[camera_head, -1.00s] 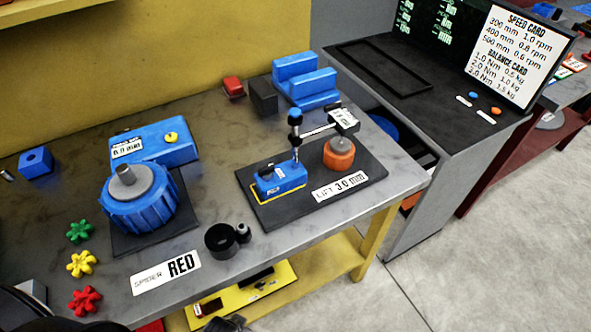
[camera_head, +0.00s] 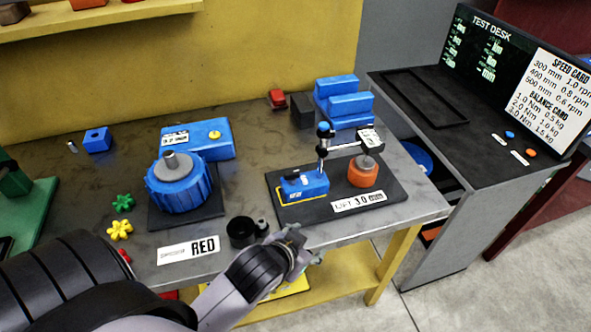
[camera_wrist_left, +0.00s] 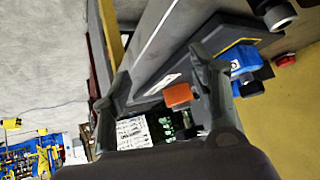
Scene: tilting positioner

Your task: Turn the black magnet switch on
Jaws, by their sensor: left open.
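The blue magnet base (camera_head: 304,188) sits on a black plate (camera_head: 385,206) with a post and dial indicator. A small black switch knob (camera_head: 292,176) shows on its top; its on or off setting is too small to read. My left gripper (camera_head: 296,250) is near the table's front edge, in front of the base and apart from it. In the left wrist view my open left gripper (camera_wrist_left: 160,82) has nothing between its fingertips. The blue base (camera_wrist_left: 242,60) shows beyond one finger. My right gripper is not in view.
A black cup (camera_head: 241,231) stands close to my left gripper. An orange cylinder (camera_head: 362,172) stands on the plate's right. Bare tabletop (camera_head: 245,160) lies between the two units.

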